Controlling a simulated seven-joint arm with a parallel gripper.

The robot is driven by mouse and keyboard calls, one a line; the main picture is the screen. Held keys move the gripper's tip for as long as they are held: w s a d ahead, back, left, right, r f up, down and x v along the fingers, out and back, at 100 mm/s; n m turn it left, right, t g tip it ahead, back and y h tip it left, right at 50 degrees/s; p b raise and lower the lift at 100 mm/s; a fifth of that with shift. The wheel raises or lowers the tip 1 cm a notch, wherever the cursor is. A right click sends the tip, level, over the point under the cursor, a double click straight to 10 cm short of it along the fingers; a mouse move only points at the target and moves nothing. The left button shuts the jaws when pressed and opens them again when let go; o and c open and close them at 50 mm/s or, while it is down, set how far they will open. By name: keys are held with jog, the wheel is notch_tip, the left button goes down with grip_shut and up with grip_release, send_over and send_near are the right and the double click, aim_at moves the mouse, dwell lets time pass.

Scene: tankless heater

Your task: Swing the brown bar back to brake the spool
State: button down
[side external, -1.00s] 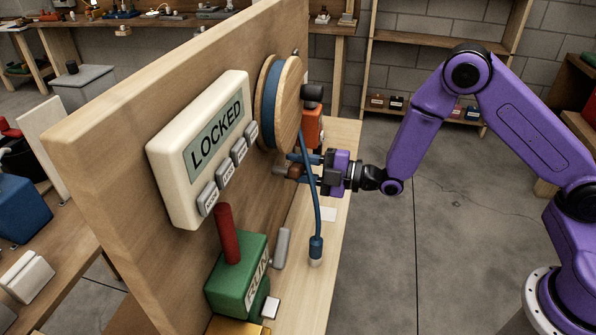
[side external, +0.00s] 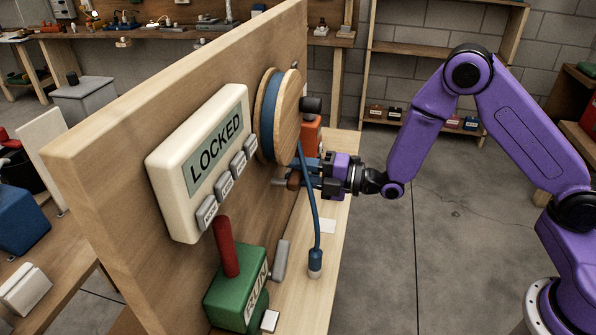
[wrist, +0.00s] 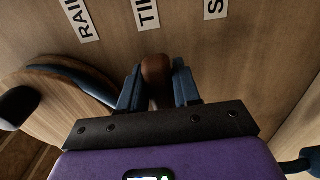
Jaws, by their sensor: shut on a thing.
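My gripper (side external: 308,174) is shut on the brown bar (wrist: 156,72), whose rounded end shows between the two blue fingers in the wrist view. In the side external view its brown end (side external: 293,181) is partly hidden by the fingers, just below the spool (side external: 289,115). The spool has wooden discs with a blue winding and is mounted on the upright wooden board. A blue hose (side external: 309,190) runs down from it, past my fingers, to a grey-tipped end near the bench.
A cream display (side external: 217,148) reading LOCKED, with several grey buttons, is on the board (side external: 110,150) left of the spool. A green RUN box with a red lever (side external: 225,246) stands below. An orange part with a black knob is behind the spool. Open floor lies to the right.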

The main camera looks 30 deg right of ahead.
jog(key=c, duration=0.9)
grip_release()
jog(key=v, duration=1.7)
jog(key=shift+s+d+r, duration=0.15)
jog(key=shift+s+d, duration=0.05)
